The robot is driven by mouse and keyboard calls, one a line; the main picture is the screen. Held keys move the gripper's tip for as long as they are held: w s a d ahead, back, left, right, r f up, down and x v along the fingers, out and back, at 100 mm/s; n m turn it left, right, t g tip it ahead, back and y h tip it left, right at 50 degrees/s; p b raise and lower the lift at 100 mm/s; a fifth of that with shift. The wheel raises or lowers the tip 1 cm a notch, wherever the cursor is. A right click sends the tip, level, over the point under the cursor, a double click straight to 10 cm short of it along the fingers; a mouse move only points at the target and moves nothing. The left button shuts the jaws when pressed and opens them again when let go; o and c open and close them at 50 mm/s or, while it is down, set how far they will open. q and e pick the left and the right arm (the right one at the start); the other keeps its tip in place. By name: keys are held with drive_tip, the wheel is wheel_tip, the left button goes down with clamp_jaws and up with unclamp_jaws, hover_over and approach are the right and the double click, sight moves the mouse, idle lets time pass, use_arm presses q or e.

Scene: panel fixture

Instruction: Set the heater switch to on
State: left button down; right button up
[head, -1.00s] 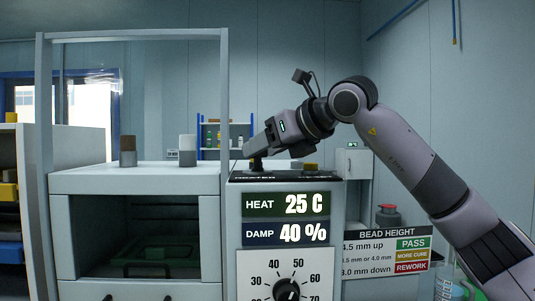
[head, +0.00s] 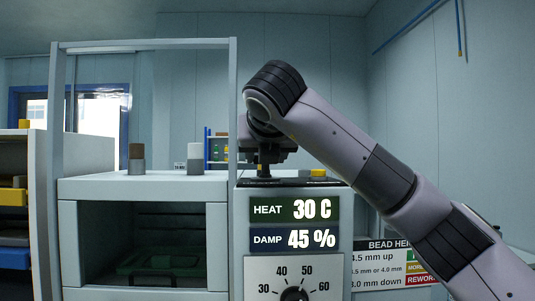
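The panel box (head: 296,260) stands in the middle, with a dark labelled plate on its top; my arm hides most of the label in the head view. A small switch with a dark base (head: 262,180) is on this plate at the left. My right gripper (head: 263,161) points down directly over it, its fingertips at or very near the switch. Whether they touch it or are closed on it is too small to tell, and the switch's position is hidden. The display (head: 292,209) reads HEAT 30 C and DAMP 45 %. My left gripper is not in view.
A second, yellow-topped switch (head: 318,173) is at the right of the plate. A round dial (head: 294,293) is on the front. Left is an open-fronted chamber (head: 145,190) with two two-tone cylinders on top, framed by grey posts. A bead height sign (head: 393,264) is at right.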

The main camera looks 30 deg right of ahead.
idle(0.5)
drive_tip(key=o, duration=1)
drive_tip(key=shift+o, duration=0.2)
drive_tip(key=b+v, duration=0.1)
drive_tip(key=v, duration=0.6)
drive_tip(key=shift+a, duration=0.15)
